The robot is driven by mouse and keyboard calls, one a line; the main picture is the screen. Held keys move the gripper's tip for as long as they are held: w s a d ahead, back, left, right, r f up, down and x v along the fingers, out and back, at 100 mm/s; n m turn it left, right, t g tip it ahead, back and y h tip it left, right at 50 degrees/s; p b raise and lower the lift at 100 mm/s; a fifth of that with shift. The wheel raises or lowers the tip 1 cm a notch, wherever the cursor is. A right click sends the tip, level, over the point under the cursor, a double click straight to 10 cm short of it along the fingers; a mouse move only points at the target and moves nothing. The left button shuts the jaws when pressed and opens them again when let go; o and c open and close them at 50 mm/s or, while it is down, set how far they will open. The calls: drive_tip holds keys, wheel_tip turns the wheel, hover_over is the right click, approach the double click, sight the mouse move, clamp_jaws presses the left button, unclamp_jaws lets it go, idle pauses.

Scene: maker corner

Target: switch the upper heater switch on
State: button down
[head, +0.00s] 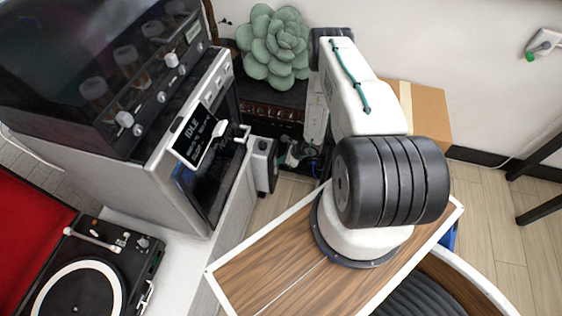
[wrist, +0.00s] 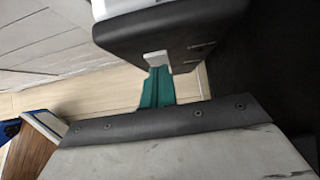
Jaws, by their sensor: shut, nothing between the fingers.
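The heater (head: 262,158) is a narrow white and dark unit on the floor, right of the tall cabinet in the head view. In the wrist view its dark end (wrist: 205,32) fills the top middle, with a pale switch (wrist: 156,58) on its lower left part. My gripper (wrist: 157,72) shows there as teal fingers, shut and empty, with their tips at the switch. I cannot tell whether they touch it. The switch's position, and whether it is the upper one, are unclear. In the head view my gripper (head: 298,150) is small and partly hidden right of the heater.
The cabinet (head: 168,185) with a display reading IDLE stands close left of the heater. A dark stand (head: 270,103) with a green succulent (head: 273,45) is behind. A cardboard box (head: 428,112) is behind my arm. Open wooden floor (head: 490,225) lies to the right.

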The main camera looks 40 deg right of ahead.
drive_tip(key=s+d+f+v, duration=0.1)
drive_tip(key=v, duration=1.1)
drive_tip(key=shift+s+d+f, duration=0.2)
drive_tip(key=shift+s+d, duration=0.05)
drive_tip(key=shift+s, duration=0.3)
drive_tip(key=w+r+x, duration=0.1)
drive_tip(key=x, duration=1.2)
drive_tip(key=shift+w+a+f, duration=0.2)
drive_tip(key=shift+w+a, duration=0.1)
drive_tip(key=shift+a, duration=0.15)
